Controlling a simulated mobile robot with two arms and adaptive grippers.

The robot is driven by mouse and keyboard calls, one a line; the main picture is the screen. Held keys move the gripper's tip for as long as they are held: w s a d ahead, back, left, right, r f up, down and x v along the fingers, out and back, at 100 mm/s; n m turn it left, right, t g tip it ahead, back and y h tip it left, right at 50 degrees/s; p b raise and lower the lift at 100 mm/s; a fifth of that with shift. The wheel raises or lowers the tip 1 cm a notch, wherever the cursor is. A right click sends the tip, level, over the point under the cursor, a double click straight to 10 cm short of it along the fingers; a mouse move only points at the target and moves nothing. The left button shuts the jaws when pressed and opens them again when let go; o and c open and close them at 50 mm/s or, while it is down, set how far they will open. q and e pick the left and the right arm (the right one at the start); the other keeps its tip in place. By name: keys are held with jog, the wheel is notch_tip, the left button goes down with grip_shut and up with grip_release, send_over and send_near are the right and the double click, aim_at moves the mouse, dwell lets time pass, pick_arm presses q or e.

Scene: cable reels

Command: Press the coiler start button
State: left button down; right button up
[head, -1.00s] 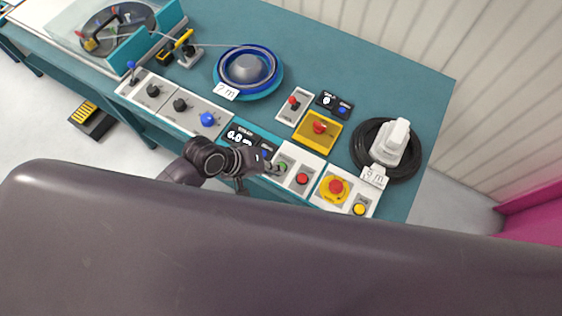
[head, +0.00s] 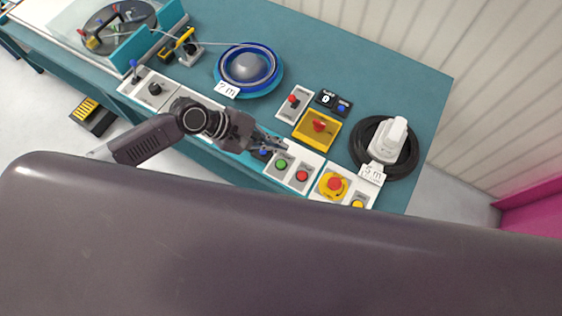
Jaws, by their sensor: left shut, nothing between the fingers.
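A green button (head: 281,164) sits on a pale control box (head: 289,178) at the bench's front edge, with a red button (head: 302,175) to its right. The green one looks like a start button; no label is readable. My left gripper (head: 284,146) is shut and empty, its fingertips just behind the green button in the picture, seemingly above the box. I cannot tell the exact height, but the green button is uncovered. My right gripper is not in view.
A yellow-based emergency stop (head: 334,184) stands right of the control box. Behind are a yellow box with a red switch (head: 319,126), a blue cable reel (head: 248,67) and a black cable coil (head: 360,146). The bench (head: 330,55) is clear at the back.

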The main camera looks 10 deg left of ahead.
pick_arm(q)
jog(key=b, duration=0.7)
send_over(279, 164)
notch_tip(279, 164, down, 7)
jog(key=shift+f, duration=0.2)
jog(key=shift+f+b, duration=0.5)
jog(key=shift+f, duration=0.25)
dwell(0.4)
jog(key=shift+f, duration=0.4)
